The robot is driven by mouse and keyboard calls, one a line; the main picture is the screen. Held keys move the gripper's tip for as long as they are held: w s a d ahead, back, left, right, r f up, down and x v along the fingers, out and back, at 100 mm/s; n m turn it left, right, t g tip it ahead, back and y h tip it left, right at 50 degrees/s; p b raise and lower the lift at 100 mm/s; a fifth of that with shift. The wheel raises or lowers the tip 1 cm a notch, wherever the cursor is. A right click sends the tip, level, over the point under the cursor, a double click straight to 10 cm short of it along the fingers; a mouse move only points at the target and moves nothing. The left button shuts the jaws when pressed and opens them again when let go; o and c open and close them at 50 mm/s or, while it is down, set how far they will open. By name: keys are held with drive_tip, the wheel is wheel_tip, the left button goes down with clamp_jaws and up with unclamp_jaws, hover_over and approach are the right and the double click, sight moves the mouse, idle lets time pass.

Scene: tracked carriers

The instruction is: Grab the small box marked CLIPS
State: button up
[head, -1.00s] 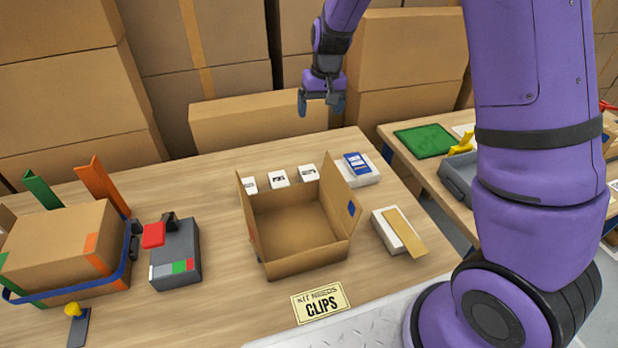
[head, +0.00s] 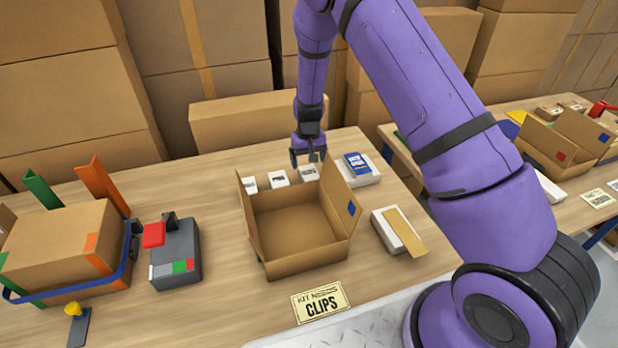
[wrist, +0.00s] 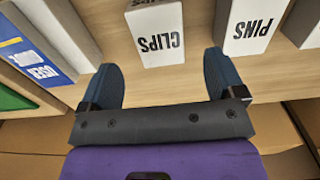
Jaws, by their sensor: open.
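The small white box marked CLIPS (wrist: 155,36) shows upside down in the wrist view, partly cut off by the top edge. In the head view it is the rightmost of three small white boxes (head: 308,174), behind the open carton. My gripper (wrist: 163,76) is open, its dark blue fingers spread wider than the box, which lies ahead of the gap between them. In the head view my gripper (head: 309,158) is low over the table, just behind this box. Nothing is between the fingers.
The box marked PINS (wrist: 250,25) stands beside it, with another white box (wrist: 305,25) beyond.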

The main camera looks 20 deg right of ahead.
sight(309, 172)
drive_tip(key=f, duration=0.6)
drive_tip(key=shift+s+f, duration=0.2)
drive_tip(key=shift+f, duration=0.05)
drive_tip(key=c, duration=1.1)
